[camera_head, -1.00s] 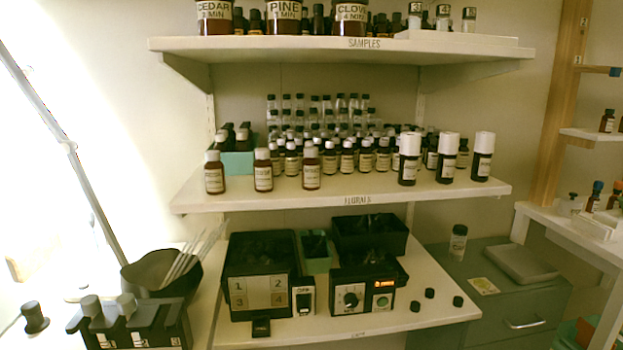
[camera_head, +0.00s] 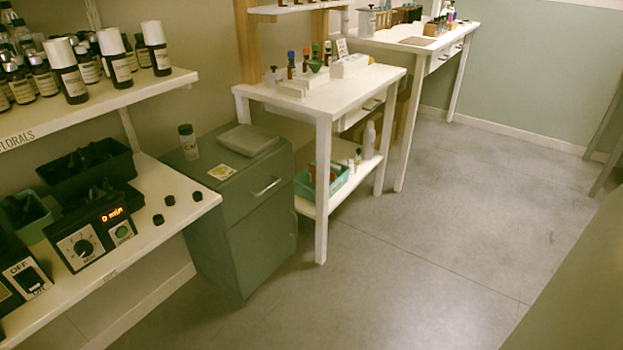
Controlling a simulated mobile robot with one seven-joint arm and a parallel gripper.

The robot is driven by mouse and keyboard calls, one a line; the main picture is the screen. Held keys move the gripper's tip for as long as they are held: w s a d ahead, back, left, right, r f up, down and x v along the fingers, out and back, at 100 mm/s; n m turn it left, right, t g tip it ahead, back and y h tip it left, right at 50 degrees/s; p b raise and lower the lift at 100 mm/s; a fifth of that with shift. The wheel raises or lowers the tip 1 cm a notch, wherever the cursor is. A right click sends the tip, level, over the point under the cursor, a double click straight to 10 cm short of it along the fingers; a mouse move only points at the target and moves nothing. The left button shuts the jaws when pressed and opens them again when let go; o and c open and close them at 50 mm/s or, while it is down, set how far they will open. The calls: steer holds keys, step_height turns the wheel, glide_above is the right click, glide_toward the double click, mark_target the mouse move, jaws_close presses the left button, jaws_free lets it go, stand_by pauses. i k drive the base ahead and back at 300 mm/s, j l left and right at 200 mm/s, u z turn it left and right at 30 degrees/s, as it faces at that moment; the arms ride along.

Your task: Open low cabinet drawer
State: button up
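A low grey-green cabinet (camera_head: 238,215) stands on the floor between the shelf unit on the left and a white table. Its top drawer (camera_head: 258,192) is shut flush and has a silver bar handle (camera_head: 266,187). Below the drawer is a larger plain front. My gripper is not in view.
The white table (camera_head: 330,98) stands close to the cabinet's right side, with its near leg (camera_head: 322,195) and a teal bin (camera_head: 322,181) on its lower shelf. The shelf board (camera_head: 150,222) with black devices is at the left. Grey floor (camera_head: 400,270) is clear in front.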

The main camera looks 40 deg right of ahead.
mark_target(241, 193)
steer(key=z, duration=0.75)
steer(key=i+l+z, duration=0.2)
steer(key=i, duration=0.25)
steer(key=i+z, duration=0.15)
steer(key=i, duration=0.35)
steer(key=l, duration=0.1)
